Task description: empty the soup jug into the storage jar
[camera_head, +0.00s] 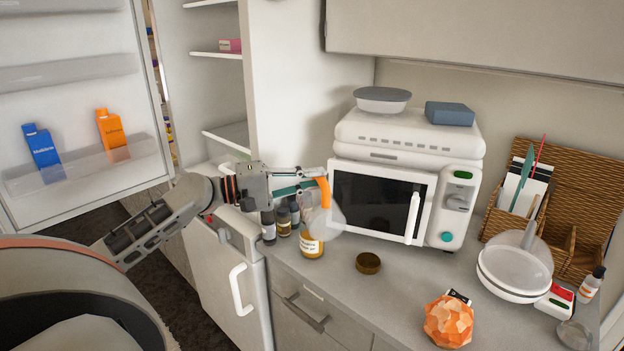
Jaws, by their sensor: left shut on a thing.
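My left gripper (312,180) reaches in from the left and is shut on the soup jug (328,215), at its curved orange part. The jug is clear and looks tilted. It is held in front of the microwave, over or just in front of the top of the storage jar (312,246). The jar is amber brown with a pale label and stands upright on the counter. The jug overlaps the jar's mouth, so I cannot tell whether they touch or whether anything is flowing. My right gripper is out of view.
Small dark jars (283,221) stand close left of the storage jar. A brown round lid (368,263) lies to its right. The white microwave (380,200) stands behind. An orange faceted object (449,321) and stacked pans (514,270) occupy the right counter. An open fridge door (75,80) is at left.

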